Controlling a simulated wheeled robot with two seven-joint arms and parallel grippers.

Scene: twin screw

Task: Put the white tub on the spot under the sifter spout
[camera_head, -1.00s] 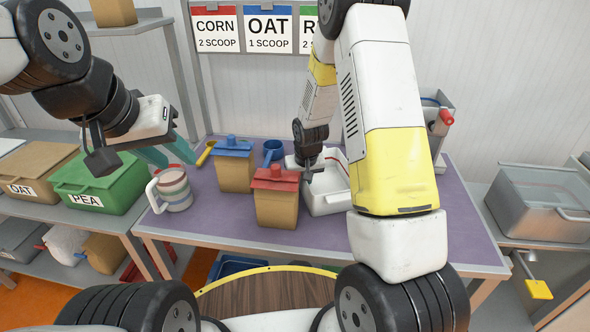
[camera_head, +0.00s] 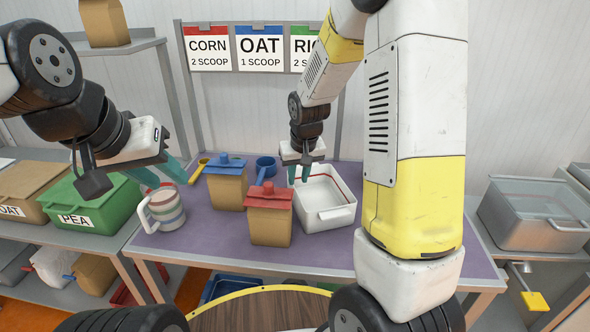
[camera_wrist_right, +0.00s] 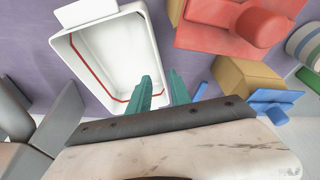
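The white tub (camera_head: 338,217), with a red line around its inside, stands upright and empty on the purple table. It also shows in the right wrist view (camera_wrist_right: 122,62). My right gripper (camera_head: 298,173) is at the tub's back left edge. Its teal fingers are apart in the right wrist view (camera_wrist_right: 160,98), one over the inside and one near the rim; I cannot tell whether they touch it. My left gripper (camera_head: 158,174) is open and empty above the table's left end, behind the striped mug (camera_head: 167,212). I cannot make out the sifter spout or the spot under it.
A red-topped bag (camera_head: 270,222) stands close left of the tub, with a blue-topped bag (camera_head: 228,188) and a blue cup (camera_head: 266,168) behind. My right arm hides the table's right part.

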